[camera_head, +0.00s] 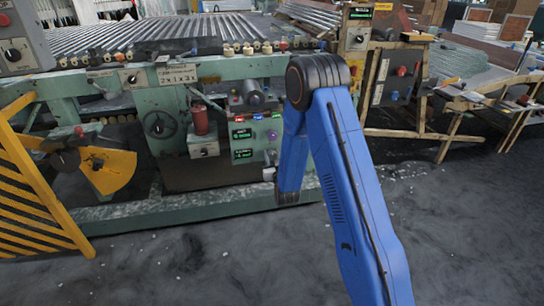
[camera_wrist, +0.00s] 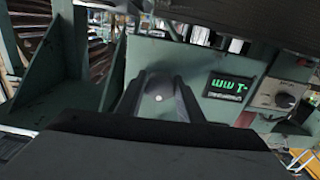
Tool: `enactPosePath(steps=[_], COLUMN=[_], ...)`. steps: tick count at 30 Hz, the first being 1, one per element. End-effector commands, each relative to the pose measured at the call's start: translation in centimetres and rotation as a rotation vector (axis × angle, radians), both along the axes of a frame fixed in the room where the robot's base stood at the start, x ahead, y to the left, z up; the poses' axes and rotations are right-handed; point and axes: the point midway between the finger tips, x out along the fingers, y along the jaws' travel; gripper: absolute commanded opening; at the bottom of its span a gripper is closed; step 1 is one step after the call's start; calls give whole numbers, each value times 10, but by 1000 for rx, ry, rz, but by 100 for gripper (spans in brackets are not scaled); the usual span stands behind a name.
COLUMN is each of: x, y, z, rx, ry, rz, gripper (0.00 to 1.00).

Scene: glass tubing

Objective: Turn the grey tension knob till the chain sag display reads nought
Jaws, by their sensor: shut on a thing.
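My gripper (camera_wrist: 159,79) points at the green machine panel in the wrist view, with one dark finger on each side of the grey tension knob (camera_wrist: 157,97). The fingers are shut on the knob, which has a small pale dot at its middle. The chain sag display (camera_wrist: 229,88) is right of the fingers. It is seen upside down, and its green figures seem to read -1 mm. In the head view the display (camera_head: 243,154) is small and blurred, and my blue arm hides the knob.
Another green display (camera_head: 242,134) sits above, with coloured buttons near it. A red cylinder (camera_head: 199,117) and a handwheel (camera_head: 158,125) are to the left. A yellow striped barrier (camera_head: 40,190) stands at far left. The floor in front is clear.

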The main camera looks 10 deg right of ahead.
Motion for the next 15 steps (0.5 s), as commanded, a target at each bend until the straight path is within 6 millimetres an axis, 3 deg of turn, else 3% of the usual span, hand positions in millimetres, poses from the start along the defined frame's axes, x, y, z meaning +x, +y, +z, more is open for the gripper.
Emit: enactPosePath(steps=[15], x=[0], y=[0], z=[0], rx=[-379], ry=[0], rz=[0], gripper=[12])
